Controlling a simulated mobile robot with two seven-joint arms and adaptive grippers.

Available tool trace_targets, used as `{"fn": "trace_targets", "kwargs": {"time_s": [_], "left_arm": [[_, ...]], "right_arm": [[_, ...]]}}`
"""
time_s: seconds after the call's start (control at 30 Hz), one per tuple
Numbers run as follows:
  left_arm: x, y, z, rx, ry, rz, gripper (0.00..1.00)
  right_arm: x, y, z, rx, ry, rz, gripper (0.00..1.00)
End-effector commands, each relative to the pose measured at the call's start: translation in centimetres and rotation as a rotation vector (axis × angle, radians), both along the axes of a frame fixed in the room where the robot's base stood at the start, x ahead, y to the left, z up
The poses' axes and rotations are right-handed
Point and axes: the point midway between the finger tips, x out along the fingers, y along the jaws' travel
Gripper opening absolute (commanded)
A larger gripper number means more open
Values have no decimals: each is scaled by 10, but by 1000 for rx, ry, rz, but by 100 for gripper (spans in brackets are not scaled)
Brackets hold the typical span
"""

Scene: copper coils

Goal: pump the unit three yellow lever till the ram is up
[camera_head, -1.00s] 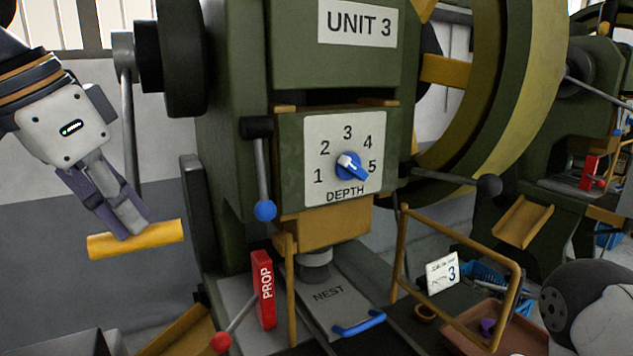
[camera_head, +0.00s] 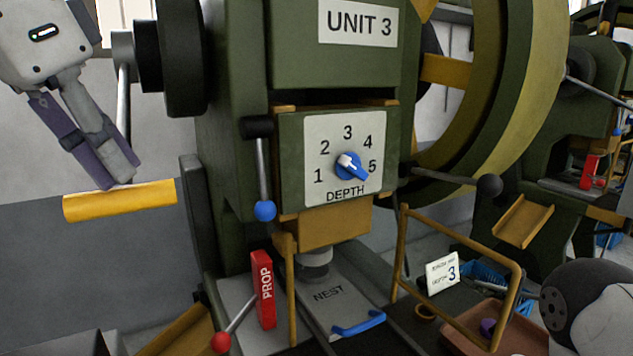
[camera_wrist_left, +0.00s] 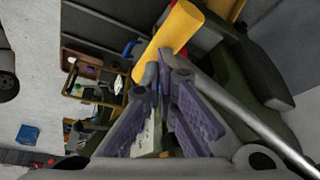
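The yellow lever handle (camera_head: 120,200) lies nearly level at the left of unit three, on a grey rod (camera_head: 123,110) hanging from the black hub (camera_head: 182,55). My left gripper (camera_head: 120,182) comes down from the upper left. Its fingertips are close together at the top of the handle, seemingly touching it rather than around it. In the left wrist view, the handle (camera_wrist_left: 180,38) lies just beyond the fingertips (camera_wrist_left: 165,70). The ram's yellow lower block (camera_head: 325,228) sits low, with a grey cylinder (camera_head: 315,266) beneath it over the nest plate (camera_head: 330,293). My right gripper is out of view.
The red prop (camera_head: 263,288) stands beside the nest. A blue-knobbed lever (camera_head: 264,210), the depth dial (camera_head: 350,166) and a black-knobbed lever (camera_head: 489,186) are on the press front. A yellow guard frame (camera_head: 460,245) stands at right. The wall side left of the handle is clear.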

Motion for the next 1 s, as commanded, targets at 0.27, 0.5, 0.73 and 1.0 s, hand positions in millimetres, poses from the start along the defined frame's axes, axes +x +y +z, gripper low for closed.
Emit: {"fn": "trace_targets", "kwargs": {"time_s": [0.27,0.5,0.73,1.0], "left_arm": [[0,1,-12,2,5,0,0],[0,1,-15,1,4,0,0],[7,6,-35,2,7,1,0],[18,12,-63,2,6,1,0]], "right_arm": [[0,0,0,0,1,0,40],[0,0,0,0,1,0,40],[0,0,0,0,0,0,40],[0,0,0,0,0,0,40]]}}
